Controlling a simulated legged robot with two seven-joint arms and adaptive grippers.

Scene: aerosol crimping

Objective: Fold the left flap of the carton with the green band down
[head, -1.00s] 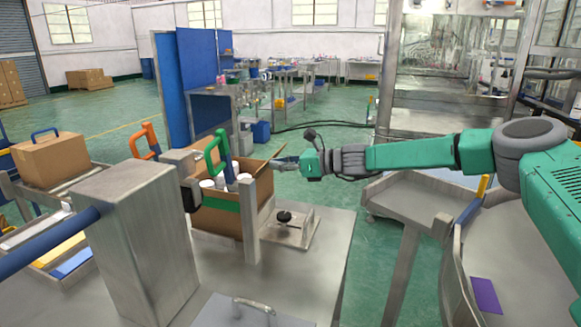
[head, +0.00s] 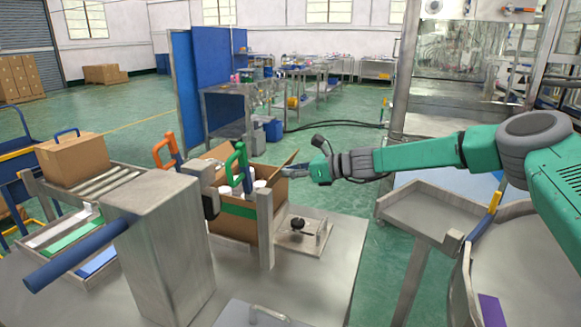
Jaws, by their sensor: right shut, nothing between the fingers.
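The open carton with the green band (head: 235,226) stands on the metal table, with several white-topped cans (head: 259,185) inside. A brown flap (head: 217,152) stands up at its back left. The left side of the carton is partly hidden by a metal post and a clamp. My right gripper (head: 297,169) is shut and empty, its fingertips at the carton's right edge close to the right flap. Whether they touch it I cannot tell. My left gripper is out of view.
Toggle clamps with a green handle (head: 238,160) and an orange handle (head: 164,150) stand by the carton. A metal column (head: 165,255) with a blue bar is in front. A closed carton (head: 74,160) sits on rollers at left. A plate with a black knob (head: 298,226) lies to the right.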

